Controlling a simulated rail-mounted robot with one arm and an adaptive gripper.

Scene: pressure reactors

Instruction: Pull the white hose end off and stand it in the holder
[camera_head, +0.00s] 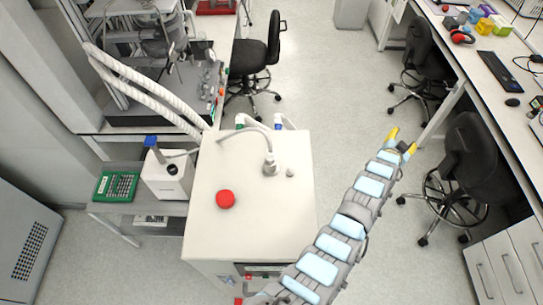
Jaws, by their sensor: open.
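A pale hose (245,130) arches over the back of a white cabinet top and meets an upright metal-and-white fitting (270,165) there. Two thick white ribbed hoses (140,82) run from the reactor stand down behind the cabinet. Short white hose pieces with blue and green parts (279,122) show at the cabinet's back edge. I cannot tell which of these is the task's hose end, nor pick out the holder for sure. My gripper (403,141), with yellow fingers, is open and empty over the floor, right of the cabinet and apart from the hoses.
The white cabinet (235,240) carries a red knob (225,199). Left of it stand a white device with a blue top (166,175) and a green tray (116,186). Black chairs (470,150) and a bench are at right. Open floor (330,80) lies behind my gripper.

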